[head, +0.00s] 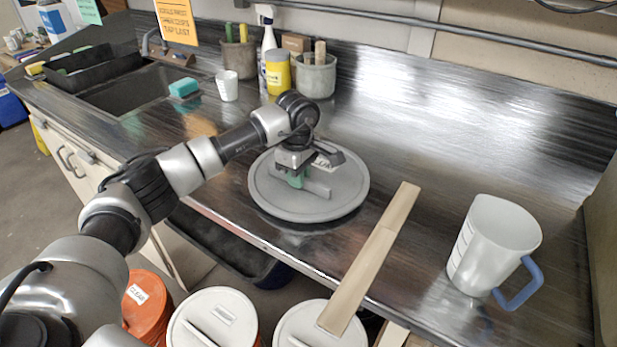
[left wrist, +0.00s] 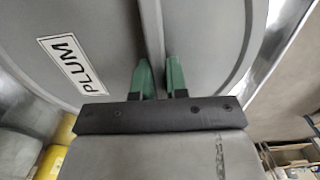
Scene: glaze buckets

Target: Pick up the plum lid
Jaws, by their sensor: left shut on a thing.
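The plum lid (head: 345,194) is a round grey disc with a raised bar across its middle, over the steel counter near its front edge. A dark band shows under its near rim; I cannot tell whether it is raised slightly or resting. In the left wrist view the lid (left wrist: 205,30) carries a white label reading PLUM. My left gripper (head: 297,181) points down at the lid's middle. Its green fingers (left wrist: 161,78) are shut on the bar, one on each side. The label is partly hidden by the gripper in the head view. My right gripper is not in view.
A wooden strip (head: 370,262) lies right of the lid, overhanging the counter's front edge. A white jug with a blue handle (head: 493,246) stands farther right. Lidded buckets (head: 213,320) stand below in front. A yellow jar (head: 278,74), a spray bottle and pots stand behind.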

